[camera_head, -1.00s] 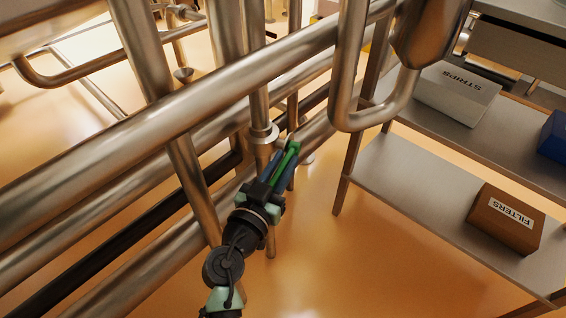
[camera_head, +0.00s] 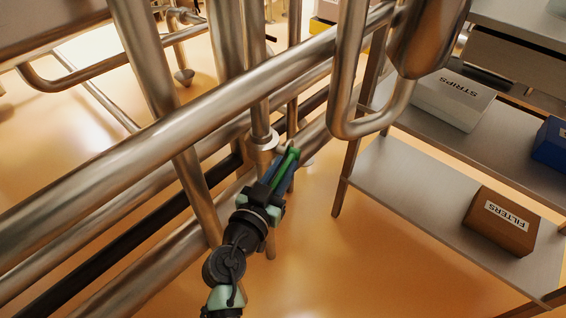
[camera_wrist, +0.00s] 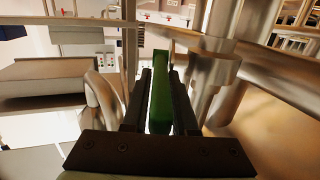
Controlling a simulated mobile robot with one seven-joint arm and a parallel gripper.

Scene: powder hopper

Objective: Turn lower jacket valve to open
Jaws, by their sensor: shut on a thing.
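The lower jacket valve's green lever handle (camera_head: 287,160) lies between the fingers of my gripper (camera_head: 281,168), beside a vertical steel pipe with a collar (camera_head: 263,141). In the wrist view the green handle (camera_wrist: 160,92) runs lengthwise between the two dark fingers of my gripper (camera_wrist: 160,100), which are shut on it. The collar of the pipe (camera_wrist: 208,66) stands just right of the handle there. The valve body itself is mostly hidden by the handle and fingers.
A thick diagonal steel pipe (camera_head: 180,122) crosses above and left of my arm. A U-shaped pipe (camera_head: 345,100) hangs to the right. Open floor lies below right.

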